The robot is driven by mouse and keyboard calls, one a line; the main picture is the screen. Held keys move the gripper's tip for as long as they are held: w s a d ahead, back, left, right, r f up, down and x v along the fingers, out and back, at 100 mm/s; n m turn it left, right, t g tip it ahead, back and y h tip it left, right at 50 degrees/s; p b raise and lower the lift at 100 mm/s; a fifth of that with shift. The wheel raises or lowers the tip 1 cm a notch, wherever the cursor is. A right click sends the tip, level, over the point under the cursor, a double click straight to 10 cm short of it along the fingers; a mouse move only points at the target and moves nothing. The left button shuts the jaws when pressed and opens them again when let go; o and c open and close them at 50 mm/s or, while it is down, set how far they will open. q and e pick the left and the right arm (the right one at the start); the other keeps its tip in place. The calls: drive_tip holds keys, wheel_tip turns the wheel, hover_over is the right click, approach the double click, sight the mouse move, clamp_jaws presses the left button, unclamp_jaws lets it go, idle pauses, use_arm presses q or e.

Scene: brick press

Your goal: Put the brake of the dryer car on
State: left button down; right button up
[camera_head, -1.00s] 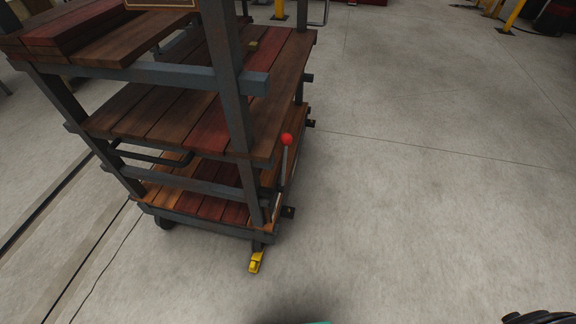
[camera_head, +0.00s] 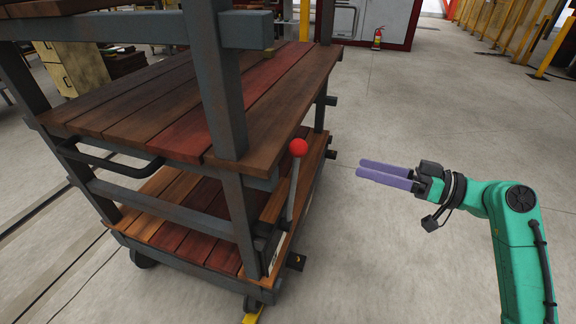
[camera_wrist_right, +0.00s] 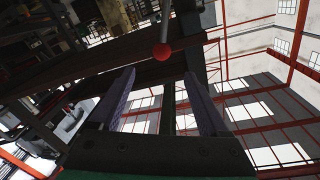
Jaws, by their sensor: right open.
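The dryer car (camera_head: 224,113) is a dark steel frame with wooden plank shelves, at the left and middle of the head view. Its brake lever (camera_head: 292,192) is a thin grey rod with a red ball knob (camera_head: 299,147) on the car's right side. The lever stands nearly upright, its top leaning slightly right. My right gripper (camera_head: 359,166), with purple fingers, is open and empty to the right of the knob, apart from it. In the right wrist view the knob (camera_wrist_right: 162,51) shows just beyond the gap between the fingertips (camera_wrist_right: 160,74). My left gripper is out of view.
A yellow piece (camera_head: 253,315) lies on the floor by the car's near wheel (camera_head: 251,303), partly cut off. The floor right of the car is clear.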

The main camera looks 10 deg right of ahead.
sight(305, 152)
drive_tip(key=x, duration=0.4)
drive_tip(key=p+x, duration=0.1)
drive_tip(key=x, duration=0.4)
drive_tip(key=p+x, duration=0.1)
drive_tip(key=x, duration=0.3)
drive_tip(key=shift+w+a+r, duration=0.1)
drive_tip(key=shift+a+r, duration=0.2)
drive_tip(key=shift+a, duration=0.1)
drive_tip(key=shift+w+a+f, duration=0.1)
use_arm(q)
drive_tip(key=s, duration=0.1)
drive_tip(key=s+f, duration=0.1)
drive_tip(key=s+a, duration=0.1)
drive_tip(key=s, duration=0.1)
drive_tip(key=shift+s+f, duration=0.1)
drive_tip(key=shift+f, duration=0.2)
use_arm(e)
clamp_jaws()
